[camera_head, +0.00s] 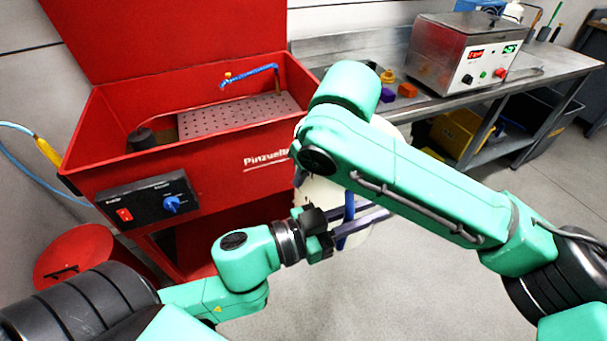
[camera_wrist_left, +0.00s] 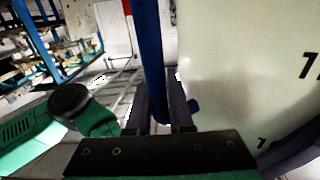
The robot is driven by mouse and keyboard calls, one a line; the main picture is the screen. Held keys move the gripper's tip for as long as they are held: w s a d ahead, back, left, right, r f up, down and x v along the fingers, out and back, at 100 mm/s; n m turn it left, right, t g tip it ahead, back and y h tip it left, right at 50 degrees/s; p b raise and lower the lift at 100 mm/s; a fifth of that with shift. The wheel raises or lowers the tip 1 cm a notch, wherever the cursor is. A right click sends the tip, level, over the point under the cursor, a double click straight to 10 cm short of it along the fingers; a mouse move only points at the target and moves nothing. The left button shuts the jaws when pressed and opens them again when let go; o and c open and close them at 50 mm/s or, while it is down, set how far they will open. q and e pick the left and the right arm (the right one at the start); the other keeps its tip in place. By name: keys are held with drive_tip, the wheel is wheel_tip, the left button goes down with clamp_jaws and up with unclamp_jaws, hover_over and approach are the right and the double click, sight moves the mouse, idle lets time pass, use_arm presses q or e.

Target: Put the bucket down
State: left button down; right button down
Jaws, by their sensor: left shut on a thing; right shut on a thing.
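The bucket (camera_head: 318,192) is white with a blue handle (camera_head: 349,207). In the head view it is partly behind my right arm, in front of the red washer. My left gripper (camera_head: 362,222) reaches in from the left and is shut on the blue handle. In the left wrist view the handle (camera_wrist_left: 149,60) stands between the fingers, and the bucket's white wall (camera_wrist_left: 235,75) with black markings fills the right side.
A red parts washer (camera_head: 215,175) with an open lid stands at the left, with a round red container (camera_head: 75,255) beside it. A steel bench (camera_head: 440,103) with a heated bath (camera_head: 465,55) runs along the back right. Grey floor (camera_head: 410,300) is clear in front.

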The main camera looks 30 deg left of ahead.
use_arm(q)
drive_tip(key=shift+r, duration=0.1)
idle(0.7)
drive_tip(key=c, duration=0.7)
unclamp_jaws()
